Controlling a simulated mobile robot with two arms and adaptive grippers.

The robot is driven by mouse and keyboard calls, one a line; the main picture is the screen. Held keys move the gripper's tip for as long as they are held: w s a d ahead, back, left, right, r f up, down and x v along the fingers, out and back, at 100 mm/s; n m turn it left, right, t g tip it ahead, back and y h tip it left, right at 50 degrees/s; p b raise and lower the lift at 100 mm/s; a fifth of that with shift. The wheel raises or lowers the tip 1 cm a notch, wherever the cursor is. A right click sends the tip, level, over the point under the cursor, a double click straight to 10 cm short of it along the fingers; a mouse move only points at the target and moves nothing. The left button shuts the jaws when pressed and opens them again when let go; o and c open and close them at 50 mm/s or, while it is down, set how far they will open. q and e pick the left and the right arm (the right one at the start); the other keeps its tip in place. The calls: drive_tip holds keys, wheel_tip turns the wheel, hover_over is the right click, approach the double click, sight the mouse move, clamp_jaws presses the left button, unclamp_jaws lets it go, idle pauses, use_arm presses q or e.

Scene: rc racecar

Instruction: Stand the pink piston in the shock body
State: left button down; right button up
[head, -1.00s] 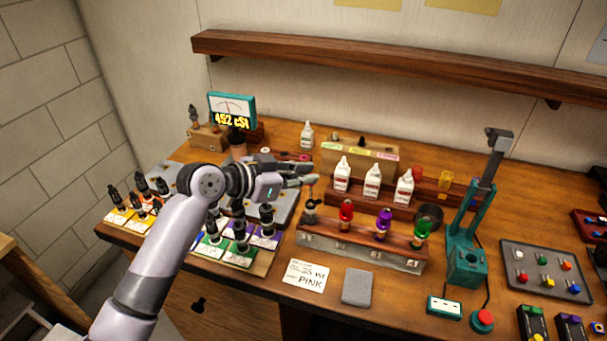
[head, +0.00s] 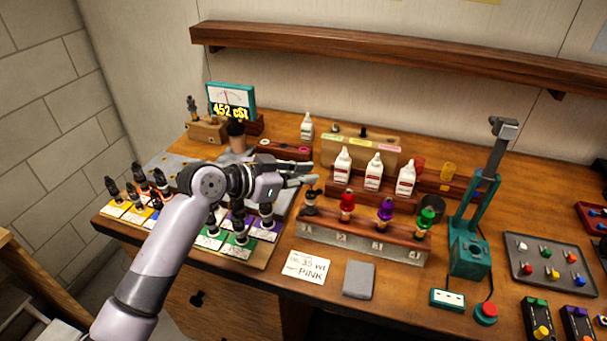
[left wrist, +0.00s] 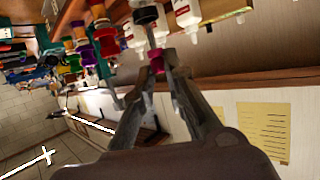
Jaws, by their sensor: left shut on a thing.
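My left gripper (head: 308,175) is above the left end of the wooden rack (head: 360,242). In the left wrist view its fingertips (left wrist: 158,68) are shut on the pink piston (left wrist: 157,60). A bright metal shaft (left wrist: 150,36) extends from the piston, away from the gripper, towards a black round part (left wrist: 145,15). The grey shock body (head: 310,205) stands in the rack's leftmost place, directly below the fingertips. I cannot tell whether the shaft's end is inside the shock body or just above it. My right gripper is out of view.
Shocks with red (head: 347,200), purple (head: 385,210) and green (head: 427,215) caps stand along the rack. White bottles (head: 373,173) are behind it. A card reading PINK (head: 306,267) and a grey pad (head: 359,279) lie in front. A teal press (head: 468,250) stands right.

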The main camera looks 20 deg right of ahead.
sight(310, 190)
use_arm(q)
drive_tip(key=shift+f+b, duration=1.35)
drive_tip(key=shift+f, duration=0.45)
drive_tip(key=c, duration=1.6)
unclamp_jaws()
drive_tip(key=shift+f, duration=0.15)
drive_tip(key=shift+o, duration=0.2)
drive_tip(key=shift+s, duration=0.1)
drive_tip(key=shift+a, duration=0.15)
drive_tip(key=v, duration=1.2)
drive_tip(key=shift+r, duration=0.25)
drive_tip(key=shift+f, duration=0.1)
